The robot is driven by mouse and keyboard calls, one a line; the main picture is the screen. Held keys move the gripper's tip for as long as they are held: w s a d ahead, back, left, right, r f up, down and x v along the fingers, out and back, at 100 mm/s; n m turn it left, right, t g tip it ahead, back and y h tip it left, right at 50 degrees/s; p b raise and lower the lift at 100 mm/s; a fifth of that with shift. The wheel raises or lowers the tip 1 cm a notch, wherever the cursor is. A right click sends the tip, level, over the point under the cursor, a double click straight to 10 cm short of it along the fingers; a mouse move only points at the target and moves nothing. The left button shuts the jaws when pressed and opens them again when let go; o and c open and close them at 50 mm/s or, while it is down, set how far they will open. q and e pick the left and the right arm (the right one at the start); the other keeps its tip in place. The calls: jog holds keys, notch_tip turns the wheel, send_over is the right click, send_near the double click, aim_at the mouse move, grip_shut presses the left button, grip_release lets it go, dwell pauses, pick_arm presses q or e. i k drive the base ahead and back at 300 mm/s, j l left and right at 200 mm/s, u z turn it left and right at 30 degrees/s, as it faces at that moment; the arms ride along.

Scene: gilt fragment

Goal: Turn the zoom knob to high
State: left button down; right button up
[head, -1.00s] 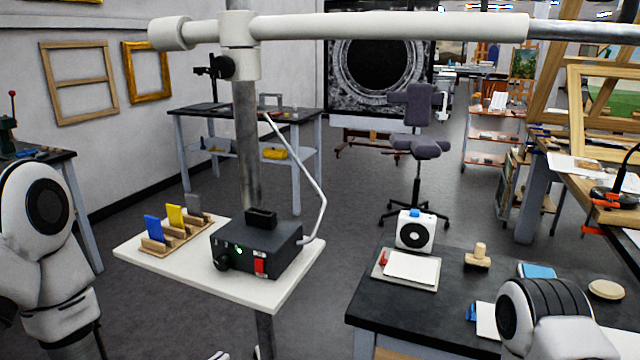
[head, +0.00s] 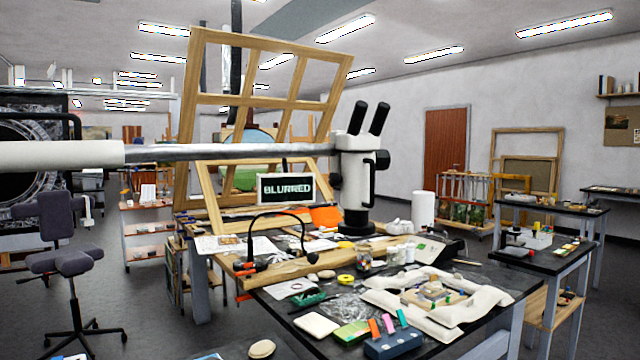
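The white microscope head (head: 354,185) hangs at the end of the metal boom (head: 240,152) over the cluttered table, with two black eyepieces (head: 368,118) tilted up. A black knob (head: 382,159) shows on its right side; I cannot tell whether it is the zoom knob, or read its setting. A small screen (head: 286,189) left of the microscope reads "BLURRED". Neither of my grippers is in view.
The dark worktable (head: 480,325) holds jars, white cloths (head: 450,310), a blue block with coloured sticks (head: 393,344) and a thin black gooseneck (head: 277,217). A wooden frame (head: 262,42) stands behind. A dark chair (head: 62,262) stands on open floor at left.

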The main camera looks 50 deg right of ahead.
aim_at(335, 179)
jog(key=z, duration=0.4)
jog(key=k+l+z, duration=0.1)
jog(key=z, duration=0.3)
jog(key=l+z, duration=0.1)
jog(key=z, duration=0.3)
jog(key=l+z, duration=0.1)
jog(key=z, duration=0.3)
jog(key=k, duration=0.05)
